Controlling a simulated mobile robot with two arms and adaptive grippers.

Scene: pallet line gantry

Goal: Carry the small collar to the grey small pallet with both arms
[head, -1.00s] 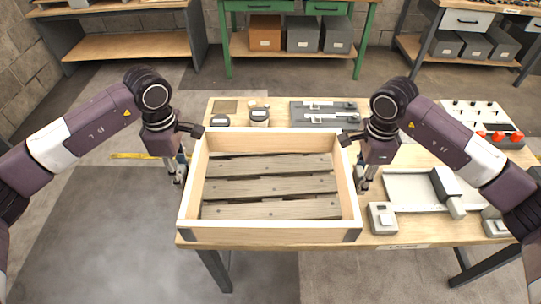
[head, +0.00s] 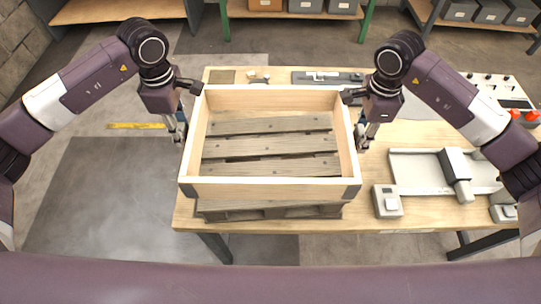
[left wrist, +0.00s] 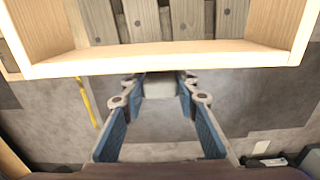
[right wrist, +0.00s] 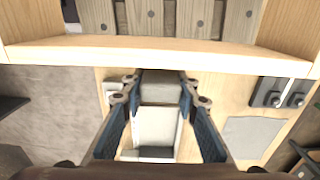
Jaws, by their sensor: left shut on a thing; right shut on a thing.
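The small collar (head: 275,188) is a pale rectangular wooden frame with dark corner fittings. It is held level above a weathered grey-brown slatted pallet (head: 270,211) on the workbench. The pallet's slats show through the collar, and its front edge shows below the collar's front wall. I cannot tell whether this is the grey small pallet; no other pallet is in view. My left gripper (head: 181,134) is shut on the collar's left wall, and my right gripper (head: 361,139) on its right wall. The collar's walls also show in the left wrist view (left wrist: 165,57) and right wrist view (right wrist: 160,53); the exact contacts are hidden.
The workbench (head: 290,225) carries a grey tray-like device (head: 420,172) and a control box (head: 500,92) with red knobs on the right. A grey tool tray (head: 325,77) lies behind the collar. Shelves stand at the back.

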